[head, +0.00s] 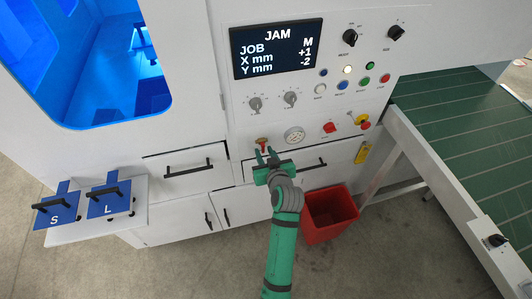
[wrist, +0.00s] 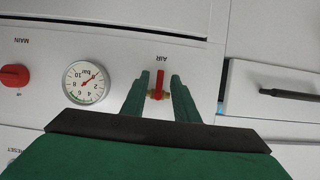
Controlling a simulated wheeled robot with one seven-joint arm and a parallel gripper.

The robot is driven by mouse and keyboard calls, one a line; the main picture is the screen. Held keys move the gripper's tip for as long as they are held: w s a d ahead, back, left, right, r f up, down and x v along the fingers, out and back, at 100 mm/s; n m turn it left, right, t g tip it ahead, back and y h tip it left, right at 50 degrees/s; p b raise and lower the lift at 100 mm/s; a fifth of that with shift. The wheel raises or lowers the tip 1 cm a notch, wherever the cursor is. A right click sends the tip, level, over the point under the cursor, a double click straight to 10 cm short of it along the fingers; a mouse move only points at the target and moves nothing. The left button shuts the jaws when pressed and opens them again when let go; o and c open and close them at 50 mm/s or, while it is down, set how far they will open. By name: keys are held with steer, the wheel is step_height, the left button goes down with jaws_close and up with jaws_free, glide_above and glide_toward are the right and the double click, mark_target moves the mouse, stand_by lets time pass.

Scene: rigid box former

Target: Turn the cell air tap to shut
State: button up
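The air tap (wrist: 159,83) has a red lever and brass body, under the label AIR in the upside-down wrist view. Its lever stands upright in that picture, between my fingers. In the head view the tap (head: 262,141) is a small red and brass piece on the panel's lower left. My gripper (wrist: 160,88) is open, one green finger on each side of the lever, with a gap visible on both sides. In the head view my gripper (head: 266,156) is just below the tap. Contact with the lever does not show.
A pressure gauge (head: 294,135) and a red MAIN switch (head: 329,127) sit right of the tap. A drawer handle (head: 310,164) is close beside my gripper. A red bin (head: 330,213) stands below, and a green conveyor (head: 455,120) lies at the right.

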steer(key=shift+s, duration=0.1)
steer(key=v, duration=1)
steer(key=shift+s+r, duration=0.2)
steer(key=shift+s, duration=0.1)
steer(key=shift+d, duration=0.1)
